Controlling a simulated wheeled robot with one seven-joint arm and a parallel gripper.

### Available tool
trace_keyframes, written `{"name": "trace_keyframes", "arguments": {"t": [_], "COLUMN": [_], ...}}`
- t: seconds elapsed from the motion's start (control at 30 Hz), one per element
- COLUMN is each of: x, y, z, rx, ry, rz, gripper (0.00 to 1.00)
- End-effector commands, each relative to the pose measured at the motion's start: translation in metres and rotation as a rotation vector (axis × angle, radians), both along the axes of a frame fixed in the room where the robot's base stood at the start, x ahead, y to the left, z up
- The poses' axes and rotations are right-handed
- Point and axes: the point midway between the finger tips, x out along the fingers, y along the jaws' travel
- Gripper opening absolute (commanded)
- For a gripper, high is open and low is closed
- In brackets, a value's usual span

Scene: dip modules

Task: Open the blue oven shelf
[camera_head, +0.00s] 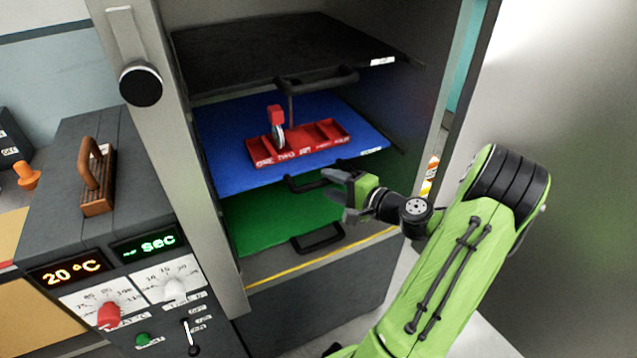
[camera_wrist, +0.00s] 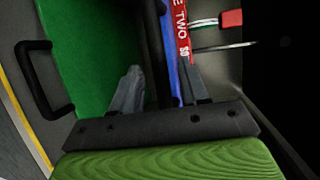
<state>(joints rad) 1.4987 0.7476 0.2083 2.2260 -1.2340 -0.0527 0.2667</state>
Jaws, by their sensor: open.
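The blue oven shelf (camera_head: 225,150) is the middle one of three shelves in the open oven. It carries a red tray (camera_head: 320,146) with a small red-topped tool standing in it. The blue shelf's black handle (camera_head: 300,184) is at its front edge. My gripper (camera_head: 338,188) is open at the right part of this handle, and its fingers partly hide it. In the wrist view the blue shelf (camera_wrist: 174,75) shows edge-on between the open fingers (camera_wrist: 160,88). Whether the fingers touch the handle cannot be told.
A black shelf (camera_head: 270,45) with a handle (camera_head: 315,80) is above. A green shelf (camera_head: 255,220) with a handle (camera_head: 317,238) is below. The oven's left frame (camera_head: 185,170) and a control panel (camera_head: 130,275) stand left. A grey surface (camera_head: 570,150) is at right.

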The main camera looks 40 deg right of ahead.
Motion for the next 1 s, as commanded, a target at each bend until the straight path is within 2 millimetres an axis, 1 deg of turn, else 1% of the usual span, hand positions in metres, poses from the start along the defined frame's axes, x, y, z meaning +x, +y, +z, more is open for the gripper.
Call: {"name": "trace_keyframes", "arguments": {"t": [0.03,0.1,0.2,0.33,0.53,0.8,0.83,1.0], "x": [0.012,0.025,0.038,0.044,0.044,0.044,0.044,0.043], "y": [0.003,0.004,0.005,0.005,0.005,0.005,0.005,0.005], "z": [-0.004,-0.006,-0.008,-0.008,-0.008,-0.008,-0.008,-0.008], "rx": [-0.002,-0.002,-0.001,-0.001,0.0,0.0,0.0,0.0], "ry": [-0.002,-0.002,0.0,0.0,0.0,0.0,0.0,0.001], "rz": [0.005,0.004,0.003,0.0,0.0,0.0,0.0,0.001], "gripper": [0.44,0.44,0.44,0.44,0.44,0.03,0.0,0.0]}}
